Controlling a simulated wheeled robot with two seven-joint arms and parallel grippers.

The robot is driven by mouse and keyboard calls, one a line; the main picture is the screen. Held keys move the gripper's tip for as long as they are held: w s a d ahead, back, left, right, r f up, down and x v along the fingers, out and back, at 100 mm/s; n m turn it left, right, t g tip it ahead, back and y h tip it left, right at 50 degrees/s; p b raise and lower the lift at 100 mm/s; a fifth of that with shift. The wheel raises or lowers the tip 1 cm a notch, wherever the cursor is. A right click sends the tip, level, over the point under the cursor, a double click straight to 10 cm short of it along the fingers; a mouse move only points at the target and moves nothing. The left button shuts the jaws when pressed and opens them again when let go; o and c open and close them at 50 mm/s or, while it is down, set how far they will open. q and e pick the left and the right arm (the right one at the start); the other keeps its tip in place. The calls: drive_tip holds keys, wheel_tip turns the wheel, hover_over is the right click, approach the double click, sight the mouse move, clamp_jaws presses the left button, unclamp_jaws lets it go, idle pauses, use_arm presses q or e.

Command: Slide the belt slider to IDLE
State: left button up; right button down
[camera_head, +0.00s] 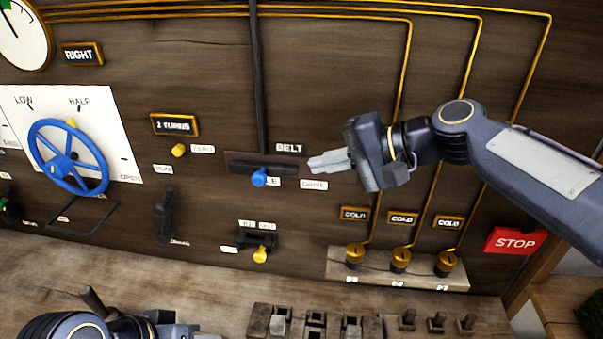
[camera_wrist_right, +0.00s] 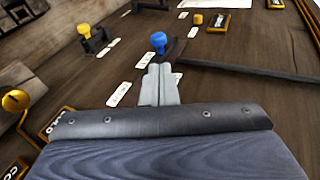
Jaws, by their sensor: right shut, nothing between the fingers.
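The belt slider's blue knob (camera_head: 259,177) sits on a dark horizontal track (camera_head: 236,165) under the BELT label (camera_head: 289,148). A small label right of the knob is partly covered, and a label reading roughly "GRIND" (camera_head: 313,184) lies further right. My right gripper (camera_head: 312,163) is shut and empty, its fingertips just right of the knob with a small gap in the head view. In the right wrist view the blue knob (camera_wrist_right: 158,41) stands just beyond the shut fingertips (camera_wrist_right: 159,68). My left gripper (camera_head: 200,337) is at the bottom edge, mostly cut off.
A blue handwheel (camera_head: 68,157) is at left. A yellow knob (camera_head: 178,150) and a yellow-tipped lever (camera_head: 260,254) are near the slider. Brass valves (camera_head: 355,254) stand on a ledge below right. A red STOP sign (camera_head: 515,241) is at far right.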

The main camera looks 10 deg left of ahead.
drive_tip(key=v, duration=0.3)
drive_tip(key=shift+d+r, duration=0.1)
drive_tip(key=shift+d, duration=0.25)
drive_tip(key=shift+d, duration=0.1)
